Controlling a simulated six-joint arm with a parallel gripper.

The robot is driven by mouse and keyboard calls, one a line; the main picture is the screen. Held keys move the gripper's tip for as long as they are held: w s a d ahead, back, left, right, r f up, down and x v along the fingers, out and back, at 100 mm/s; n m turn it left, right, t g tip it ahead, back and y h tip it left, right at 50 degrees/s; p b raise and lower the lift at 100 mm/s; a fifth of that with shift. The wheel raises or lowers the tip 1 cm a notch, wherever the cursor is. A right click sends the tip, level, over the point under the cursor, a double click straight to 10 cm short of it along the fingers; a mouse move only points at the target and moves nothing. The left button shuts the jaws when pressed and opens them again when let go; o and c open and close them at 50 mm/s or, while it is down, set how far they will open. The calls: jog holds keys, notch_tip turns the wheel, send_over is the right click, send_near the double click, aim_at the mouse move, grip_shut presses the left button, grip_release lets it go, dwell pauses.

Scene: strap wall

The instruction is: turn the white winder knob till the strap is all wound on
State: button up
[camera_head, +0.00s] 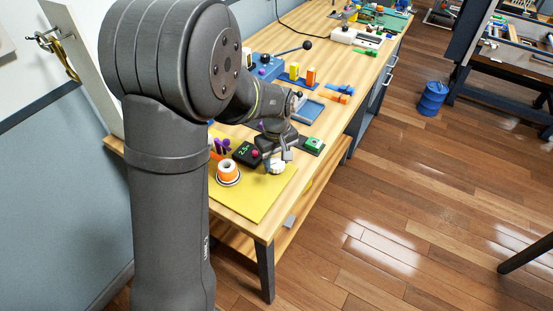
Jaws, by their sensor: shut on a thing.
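The white winder knob (277,168) is at the right part of the yellow mat, near the front end of the bench. My gripper (281,160) reaches down over it from above and is shut on it; the fingers are small here and partly hide the knob. The strap cannot be made out clearly, so I cannot tell how much of it is wound on.
The yellow mat (252,200) also bears an orange and white roll (229,171). A dark box with a green display (245,152) stands left of my gripper, and a green block (314,144) to its right. A blue tray (306,112) lies behind. The mat's front is clear.

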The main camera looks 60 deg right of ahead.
aim_at(276, 163)
jog(key=n, duration=0.7)
dwell(0.6)
jog(key=o, duration=1)
notch_tip(276, 163, up, 18)
jog(key=shift+f, duration=0.25)
jog(key=shift+f, duration=0.15)
notch_tip(276, 163, down, 17)
jog(key=shift+f, duration=0.1)
dwell(0.6)
